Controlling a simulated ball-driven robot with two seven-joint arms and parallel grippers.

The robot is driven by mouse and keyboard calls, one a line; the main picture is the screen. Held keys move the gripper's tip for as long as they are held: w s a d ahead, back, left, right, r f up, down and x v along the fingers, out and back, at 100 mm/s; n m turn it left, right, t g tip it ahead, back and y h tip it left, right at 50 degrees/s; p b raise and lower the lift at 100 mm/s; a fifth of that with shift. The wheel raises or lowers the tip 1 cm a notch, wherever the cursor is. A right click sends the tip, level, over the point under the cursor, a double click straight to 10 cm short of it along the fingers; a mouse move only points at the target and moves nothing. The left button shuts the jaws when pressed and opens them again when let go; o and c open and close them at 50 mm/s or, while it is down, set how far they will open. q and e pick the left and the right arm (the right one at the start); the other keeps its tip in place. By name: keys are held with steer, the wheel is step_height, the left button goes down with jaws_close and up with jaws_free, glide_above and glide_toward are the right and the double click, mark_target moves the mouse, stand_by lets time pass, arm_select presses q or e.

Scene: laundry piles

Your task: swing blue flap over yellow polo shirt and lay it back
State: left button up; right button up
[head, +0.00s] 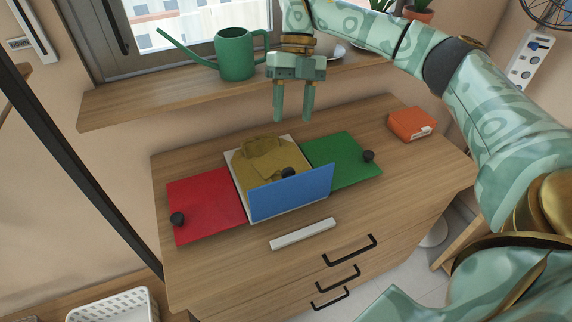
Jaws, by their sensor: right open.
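The blue flap (292,193) of the folding board stands up steeply at the board's front edge, its broad face toward me. A black knob (288,172) shows at its top edge. The yellow polo shirt (260,165) lies folded on the board's pale middle panel behind the flap; the flap hides its front part. The red flap (208,206) lies flat on the left and the green flap (342,161) lies flat on the right. My right gripper (292,114) is open and empty, fingers pointing down, above and behind the shirt. My left gripper is not in view.
The board lies on a wooden dresser (400,170). A white bar (303,233) lies in front of it. An orange box (412,124) sits at the back right. A green watering can (236,60) stands on the shelf (130,103) behind. A white basket (115,306) is at lower left.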

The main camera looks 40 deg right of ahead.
steer(key=b, duration=0.3)
glide_toward(290, 188)
steer(key=f, duration=0.4)
steer(key=a+f, duration=0.1)
steer(key=f, duration=0.1)
steer(key=shift+w, duration=0.1)
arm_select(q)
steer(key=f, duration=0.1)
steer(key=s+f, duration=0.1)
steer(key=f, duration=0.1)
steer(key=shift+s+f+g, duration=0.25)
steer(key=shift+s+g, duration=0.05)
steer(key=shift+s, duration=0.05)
